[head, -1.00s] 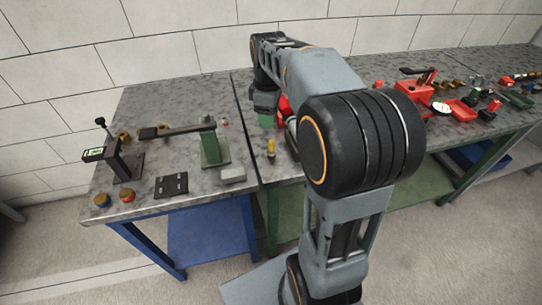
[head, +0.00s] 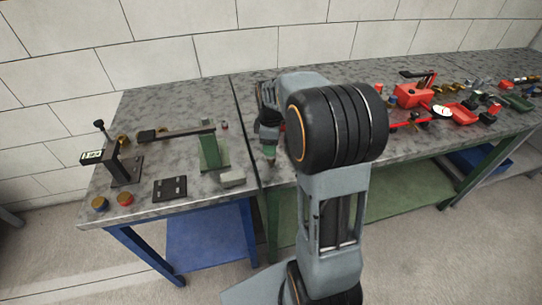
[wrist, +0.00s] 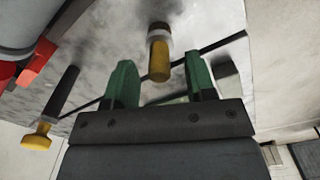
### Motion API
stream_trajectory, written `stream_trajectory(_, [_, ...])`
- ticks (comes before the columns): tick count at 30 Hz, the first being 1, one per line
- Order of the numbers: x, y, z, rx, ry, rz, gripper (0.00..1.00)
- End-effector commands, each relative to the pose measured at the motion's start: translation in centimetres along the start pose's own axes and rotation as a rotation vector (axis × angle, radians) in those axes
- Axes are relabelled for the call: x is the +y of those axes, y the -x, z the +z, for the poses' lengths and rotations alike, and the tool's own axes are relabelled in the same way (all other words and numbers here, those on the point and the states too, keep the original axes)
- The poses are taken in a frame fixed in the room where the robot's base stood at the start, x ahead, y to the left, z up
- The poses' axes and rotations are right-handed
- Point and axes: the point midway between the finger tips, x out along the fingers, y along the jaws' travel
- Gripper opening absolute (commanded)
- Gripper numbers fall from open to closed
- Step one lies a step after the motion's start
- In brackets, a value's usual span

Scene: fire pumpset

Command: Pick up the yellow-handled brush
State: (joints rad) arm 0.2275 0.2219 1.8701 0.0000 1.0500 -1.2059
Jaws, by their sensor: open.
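The yellow-handled brush (wrist: 159,60) shows in the wrist view near the top middle, with a pale band and a dark end above its yellow handle. My gripper (wrist: 162,75) is open, its two green fingers on either side of the brush's line. The brush appears between or just beyond the fingertips; no contact is visible. In the head view my gripper (head: 268,154) points down over the front of the bench near the seam between two tables. The brush is hidden there behind my gripper.
A black rod with a yellow end (wrist: 38,137) and a red part (wrist: 38,62) are at the left in the wrist view. A green stand with a black lever (head: 212,150) and a grey block (head: 232,178) stand left of my gripper. Red tools (head: 412,95) lie to the right.

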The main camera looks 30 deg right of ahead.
Motion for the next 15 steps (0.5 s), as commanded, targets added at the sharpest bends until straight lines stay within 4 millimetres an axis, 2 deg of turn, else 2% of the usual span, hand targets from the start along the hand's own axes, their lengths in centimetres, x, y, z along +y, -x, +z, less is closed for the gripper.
stream_trajectory(6, [0.0,-2.3,0.0,-0.001,0.000,-0.002,0.50])
stream_trajectory(15, [0.0,-2.6,0.0,0.000,0.000,0.000,0.50])
